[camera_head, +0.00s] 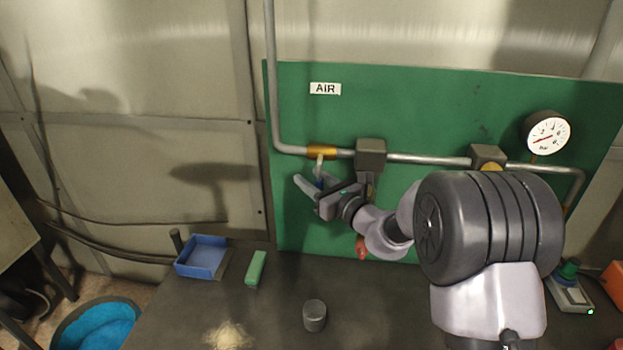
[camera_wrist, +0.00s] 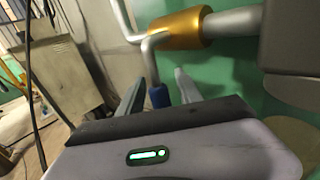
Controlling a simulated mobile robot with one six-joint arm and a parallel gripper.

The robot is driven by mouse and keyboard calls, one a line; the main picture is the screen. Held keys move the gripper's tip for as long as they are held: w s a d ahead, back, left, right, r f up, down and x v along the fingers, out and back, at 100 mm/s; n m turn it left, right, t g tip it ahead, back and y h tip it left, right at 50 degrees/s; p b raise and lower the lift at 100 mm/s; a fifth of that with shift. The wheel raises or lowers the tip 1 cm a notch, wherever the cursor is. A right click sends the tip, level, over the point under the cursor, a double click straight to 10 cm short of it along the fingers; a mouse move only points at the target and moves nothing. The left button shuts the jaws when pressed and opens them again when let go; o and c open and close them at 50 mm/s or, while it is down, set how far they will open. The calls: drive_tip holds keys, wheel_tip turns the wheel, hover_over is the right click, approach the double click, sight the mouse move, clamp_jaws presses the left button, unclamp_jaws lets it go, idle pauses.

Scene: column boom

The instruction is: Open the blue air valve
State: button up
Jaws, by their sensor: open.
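The air valve has a brass body (camera_head: 321,152) on the grey pipe, below and near the AIR label (camera_head: 325,89). Its metal lever hangs down from the body and ends in a blue grip (camera_wrist: 158,97). In the head view the blue grip (camera_head: 319,183) is mostly hidden by my gripper. My gripper (camera_head: 312,184) is open at the lever. In the wrist view the blue grip shows between the two fingers of my gripper (camera_wrist: 160,90), with a finger on either side. I cannot tell whether either finger touches it. The brass body also shows in the wrist view (camera_wrist: 181,30).
Grey blocks (camera_head: 370,154) and a pressure gauge (camera_head: 546,134) sit along the pipe on the green panel (camera_head: 430,100). A red part (camera_head: 361,247) shows below my arm. The bench holds a blue tray (camera_head: 202,257), a green block (camera_head: 256,268) and a grey cylinder (camera_head: 314,316).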

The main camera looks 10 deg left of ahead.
drive_tip(key=shift+w+a, duration=0.1)
clamp_jaws()
idle(1.4)
